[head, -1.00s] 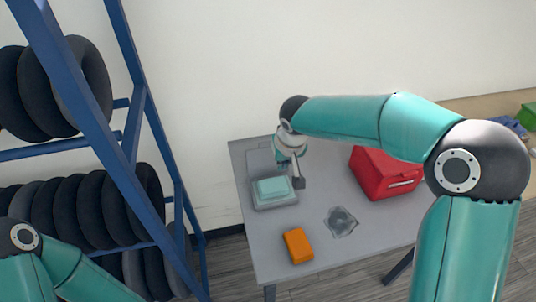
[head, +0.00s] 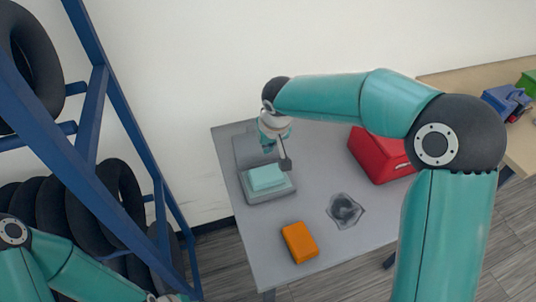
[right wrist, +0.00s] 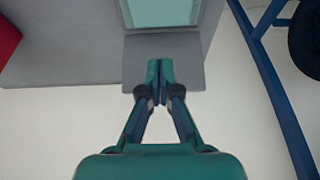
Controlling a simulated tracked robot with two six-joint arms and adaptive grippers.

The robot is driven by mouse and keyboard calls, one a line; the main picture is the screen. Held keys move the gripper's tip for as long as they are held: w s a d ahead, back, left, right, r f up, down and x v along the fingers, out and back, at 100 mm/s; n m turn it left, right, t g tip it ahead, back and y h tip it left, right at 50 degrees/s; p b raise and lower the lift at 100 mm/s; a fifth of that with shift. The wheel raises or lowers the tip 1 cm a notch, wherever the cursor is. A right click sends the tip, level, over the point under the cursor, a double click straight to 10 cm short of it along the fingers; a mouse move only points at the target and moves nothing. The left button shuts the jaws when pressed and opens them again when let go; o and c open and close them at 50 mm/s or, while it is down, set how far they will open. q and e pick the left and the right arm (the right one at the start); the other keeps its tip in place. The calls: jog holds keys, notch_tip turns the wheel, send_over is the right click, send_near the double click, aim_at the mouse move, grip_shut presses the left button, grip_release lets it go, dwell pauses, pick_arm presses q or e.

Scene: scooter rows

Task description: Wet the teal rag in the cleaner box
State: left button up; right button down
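A grey box (head: 270,197) stands open on the grey table, with its flat grey lid panel (head: 247,150) behind it. A pale teal block-like thing (head: 267,177) fills the box; I cannot tell whether it is the rag or the cleaner. The box's teal content also shows at the top of the right wrist view (right wrist: 162,12). My right gripper (right wrist: 160,66) points down over the lid panel, beside the box. My left gripper is out of view.
An orange block (head: 299,242) and a dark, clear-rimmed dish (head: 345,210) are on the front of the table. A red case (head: 377,157) stands at right. A blue rack (head: 105,130) with tyres is at left. A wooden bench (head: 460,90) is at far right.

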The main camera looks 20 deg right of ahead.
jog(key=f+b, duration=0.2)
jog(key=f, duration=0.1)
jog(key=shift+a+f, duration=0.2)
jog(key=b, duration=0.3)
send_over(266, 172)
jog(key=s, duration=0.1)
jog(key=shift+f, duration=2.1)
jog(key=shift+p, duration=0.3)
jog(key=shift+f+b, duration=1.2)
jog(key=shift+r, duration=0.1)
jog(key=shift+r+p, duration=2.25)
jog(key=shift+r, duration=1.2)
